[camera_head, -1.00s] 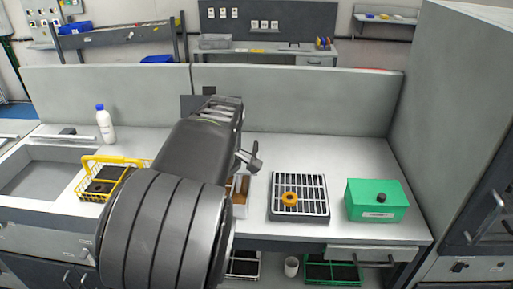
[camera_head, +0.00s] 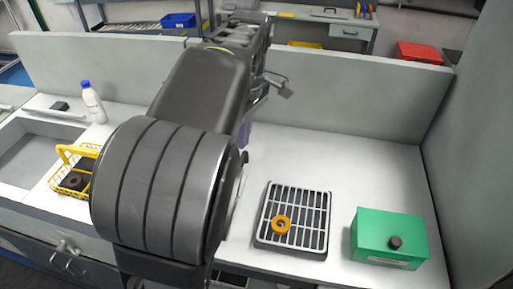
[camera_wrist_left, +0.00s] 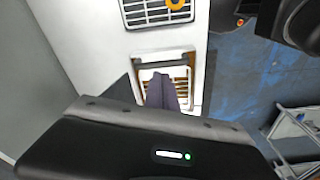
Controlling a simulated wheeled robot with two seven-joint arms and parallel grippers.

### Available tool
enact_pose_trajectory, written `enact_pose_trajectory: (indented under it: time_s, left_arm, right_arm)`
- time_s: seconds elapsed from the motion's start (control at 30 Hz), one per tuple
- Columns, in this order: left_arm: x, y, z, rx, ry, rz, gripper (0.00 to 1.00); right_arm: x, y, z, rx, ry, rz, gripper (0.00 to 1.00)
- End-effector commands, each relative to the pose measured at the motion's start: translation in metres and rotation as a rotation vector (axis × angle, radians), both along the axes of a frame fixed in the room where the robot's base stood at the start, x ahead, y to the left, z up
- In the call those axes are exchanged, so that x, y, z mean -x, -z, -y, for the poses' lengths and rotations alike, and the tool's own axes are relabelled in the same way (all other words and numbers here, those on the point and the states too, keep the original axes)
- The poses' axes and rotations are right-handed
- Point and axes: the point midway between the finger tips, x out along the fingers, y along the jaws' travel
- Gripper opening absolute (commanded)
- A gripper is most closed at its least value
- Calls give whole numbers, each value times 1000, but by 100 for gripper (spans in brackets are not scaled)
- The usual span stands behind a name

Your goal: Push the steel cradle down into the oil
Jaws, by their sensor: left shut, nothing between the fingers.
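In the left wrist view, a white-rimmed bath (camera_wrist_left: 140,75) with brown oil inside stands on the bench. Pale slats, apparently the steel cradle (camera_wrist_left: 181,86), show in it, with a grey bar across its far side. My left gripper (camera_wrist_left: 160,80) is shut and empty, its purple-grey fingers pointing at the bath and covering its middle. Whether they touch the cradle I cannot tell. In the head view my own arm hides the bath and most of the gripper; only a purple sliver of finger (camera_head: 243,137) shows. My right gripper is not in view.
A green box (camera_head: 388,238) with a black knob stands further right. A yellow basket (camera_head: 72,180) and a white bottle (camera_head: 93,104) are at left. A partition (camera_head: 340,95) backs the bench.

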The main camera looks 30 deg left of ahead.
Motion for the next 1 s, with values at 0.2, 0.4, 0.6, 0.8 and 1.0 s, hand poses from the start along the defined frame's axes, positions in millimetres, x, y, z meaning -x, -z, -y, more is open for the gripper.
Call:
enact_pose_trajectory:
  time_s: [0.2,0.4,0.6,0.8,1.0]
  left_arm:
    - [0,0,0,0,1,0,0]
    - [0,1,0,0,1,0,0]
    - [0,9,-1,0,1,-1,0]
    - [0,36,-3,1,2,-1,0]
    - [0,60,-5,1,1,0,0]
  right_arm:
    - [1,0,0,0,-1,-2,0]
    - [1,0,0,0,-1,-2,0]
    - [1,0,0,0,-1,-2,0]
    - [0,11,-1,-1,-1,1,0]
    - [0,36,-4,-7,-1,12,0]
